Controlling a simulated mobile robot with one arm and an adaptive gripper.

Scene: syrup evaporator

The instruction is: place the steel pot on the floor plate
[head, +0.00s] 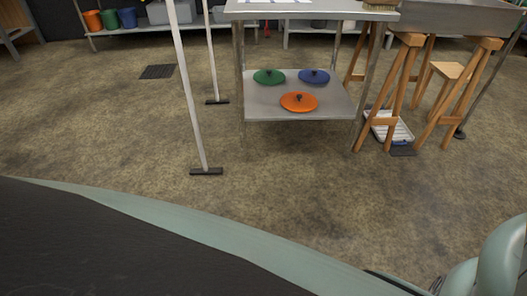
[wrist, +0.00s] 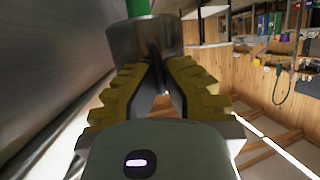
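In the wrist view, a grey metal cylinder, which looks like the steel pot (wrist: 128,41), is just beyond my fingertips. My gripper (wrist: 156,66) has yellow toothed fingers that come together at the tips on a narrow dark upright part at the cylinder's side, apparently its handle. The cylinder's base and inside are hidden. The head view shows neither the pot nor my fingers.
A steel table (head: 300,100) holds green (head: 264,77), blue (head: 319,76) and orange (head: 292,102) lids on its lower shelf. Pale posts with black feet (head: 206,171) stand left of it. Wooden trestles (head: 393,90) and a white tray (head: 392,127) are right. The near floor is clear.

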